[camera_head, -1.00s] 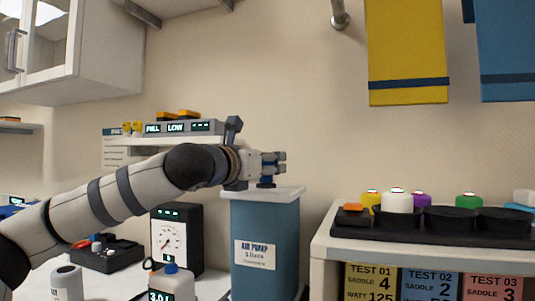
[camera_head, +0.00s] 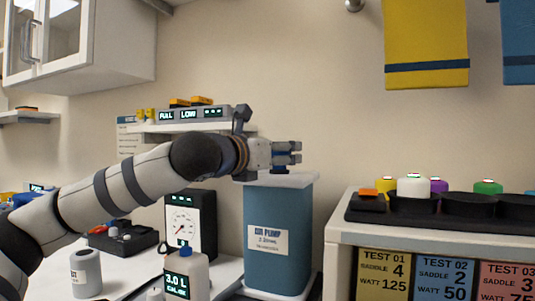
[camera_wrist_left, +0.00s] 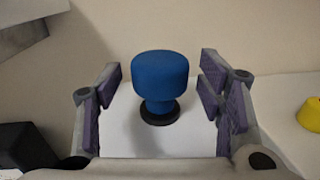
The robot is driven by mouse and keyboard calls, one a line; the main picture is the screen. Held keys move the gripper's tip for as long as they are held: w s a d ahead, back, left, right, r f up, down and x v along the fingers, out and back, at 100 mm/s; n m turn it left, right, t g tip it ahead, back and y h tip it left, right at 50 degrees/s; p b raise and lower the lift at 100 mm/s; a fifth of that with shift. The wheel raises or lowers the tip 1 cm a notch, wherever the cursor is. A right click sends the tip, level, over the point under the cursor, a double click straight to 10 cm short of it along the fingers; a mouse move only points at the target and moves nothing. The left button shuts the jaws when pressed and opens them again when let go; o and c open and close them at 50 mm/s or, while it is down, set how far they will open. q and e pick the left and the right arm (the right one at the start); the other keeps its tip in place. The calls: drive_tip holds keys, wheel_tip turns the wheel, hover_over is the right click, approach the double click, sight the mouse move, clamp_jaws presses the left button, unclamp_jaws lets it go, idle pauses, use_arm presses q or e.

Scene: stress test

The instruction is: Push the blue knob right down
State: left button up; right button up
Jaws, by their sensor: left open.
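The blue knob (camera_wrist_left: 160,78) stands upright on a stem with a black collar, on the white top of the air pump (camera_head: 278,236). In the left wrist view it sits between the open fingers, with a gap on each side. My right gripper is not in view.
A counter with a black tray (camera_head: 450,210) of coloured buttons stands to the right, beyond a gap. A shelf with a display unit (camera_head: 192,115) hangs behind the arm.

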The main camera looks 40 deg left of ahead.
use_arm(q)
drive_tip(key=s+d, duration=0.1)
drive_tip(key=s, duration=0.9)
drive_tip(key=shift+s+d, duration=0.25)
drive_tip(key=shift+d, duration=0.05)
